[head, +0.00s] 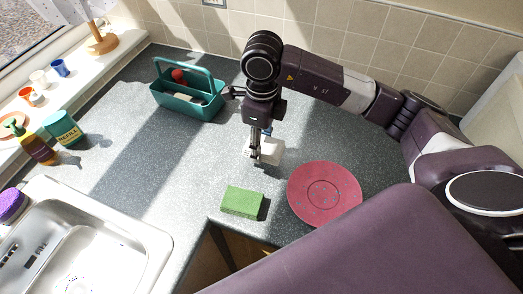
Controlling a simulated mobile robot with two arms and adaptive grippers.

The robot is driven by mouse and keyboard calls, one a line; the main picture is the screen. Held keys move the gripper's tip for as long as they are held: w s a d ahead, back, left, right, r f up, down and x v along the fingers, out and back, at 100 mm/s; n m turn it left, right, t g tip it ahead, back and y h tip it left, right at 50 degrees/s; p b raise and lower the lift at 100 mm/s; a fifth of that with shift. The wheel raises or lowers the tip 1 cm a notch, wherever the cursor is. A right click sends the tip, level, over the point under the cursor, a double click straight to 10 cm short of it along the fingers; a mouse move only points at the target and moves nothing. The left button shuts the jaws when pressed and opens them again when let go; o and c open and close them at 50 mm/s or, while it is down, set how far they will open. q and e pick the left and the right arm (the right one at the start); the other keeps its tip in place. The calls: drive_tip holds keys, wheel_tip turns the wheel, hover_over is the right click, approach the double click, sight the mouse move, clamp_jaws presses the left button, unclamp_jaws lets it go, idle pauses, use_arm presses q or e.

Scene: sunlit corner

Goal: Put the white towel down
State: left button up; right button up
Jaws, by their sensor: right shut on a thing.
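The white towel (271,152) is a small folded white piece at the fingertips of my right gripper (257,152). My right gripper points down over the grey counter, behind the green sponge and to the left of the red plate. It is shut on the towel. Part of the towel is hidden behind the fingers. I cannot tell whether the towel touches the counter. My left gripper is not in view.
A green sponge (242,201) and a red plate (324,193) lie near the counter's front edge. A teal caddy (188,99) stands behind left. A sink (85,250) is at lower left, with bottles beside it. The left-middle counter (150,165) is clear.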

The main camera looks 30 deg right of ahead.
wheel_tip(320, 180, down, 4)
drive_tip(key=shift+f+p, duration=0.1)
drive_tip(key=shift+p, duration=0.4)
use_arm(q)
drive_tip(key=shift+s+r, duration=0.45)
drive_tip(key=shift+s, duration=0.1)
use_arm(e)
drive_tip(key=shift+f, duration=0.1)
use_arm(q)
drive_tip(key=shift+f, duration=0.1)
use_arm(e)
drive_tip(key=shift+f, duration=0.1)
drive_tip(key=shift+f+b, duration=0.15)
drive_tip(key=shift+b, duration=0.2)
drive_tip(key=o, duration=1)
